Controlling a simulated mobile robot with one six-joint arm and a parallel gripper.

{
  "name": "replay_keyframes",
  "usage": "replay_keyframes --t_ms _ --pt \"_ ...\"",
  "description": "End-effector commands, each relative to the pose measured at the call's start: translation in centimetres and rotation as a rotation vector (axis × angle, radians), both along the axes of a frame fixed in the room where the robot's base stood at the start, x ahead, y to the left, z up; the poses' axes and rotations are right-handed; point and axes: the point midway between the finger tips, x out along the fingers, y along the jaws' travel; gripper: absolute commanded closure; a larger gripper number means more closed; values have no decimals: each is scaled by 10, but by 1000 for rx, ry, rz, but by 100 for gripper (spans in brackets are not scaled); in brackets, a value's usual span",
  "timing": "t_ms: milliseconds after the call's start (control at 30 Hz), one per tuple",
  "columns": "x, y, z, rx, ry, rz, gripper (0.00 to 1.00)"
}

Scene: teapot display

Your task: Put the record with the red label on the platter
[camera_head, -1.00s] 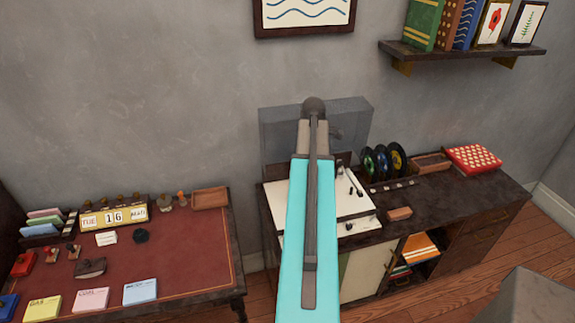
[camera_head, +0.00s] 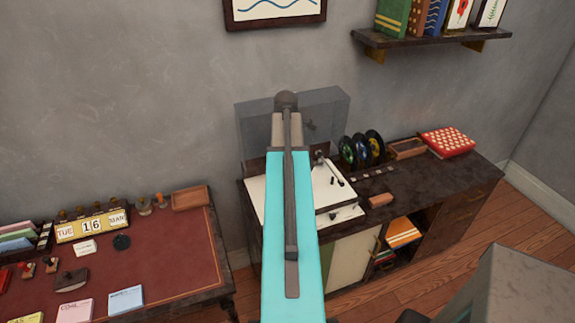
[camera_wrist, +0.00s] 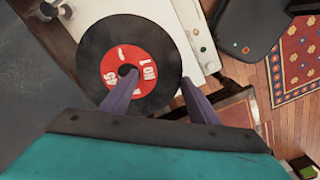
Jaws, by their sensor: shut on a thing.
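The record with the red label (camera_wrist: 155,48) is a black disc lying flat-on to the wrist view. My gripper (camera_wrist: 157,80) is shut on it; one finger overlaps the label and the other is at its right edge. The white record player (camera_wrist: 186,14) shows behind the record. I cannot tell how high the record is above it. In the head view my arm covers the middle of the record player (camera_head: 262,206). The platter, the held record and my fingers are hidden there. The tonearm (camera_head: 331,172) shows right of my arm.
Several records (camera_head: 374,145) stand upright at the back of the dark cabinet (camera_head: 435,184). A wooden tray (camera_head: 407,149), a red dotted box (camera_head: 447,142) and a small wooden block (camera_head: 381,199) are on it. A raised grey lid (camera_head: 340,112) is behind the player. A desk (camera_head: 180,245) stands left.

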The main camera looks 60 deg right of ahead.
Motion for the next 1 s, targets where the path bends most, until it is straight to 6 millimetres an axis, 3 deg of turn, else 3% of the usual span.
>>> replay_keyframes --t_ms 1000 --pt "-3 -2 -54 -1 0 -5 71"
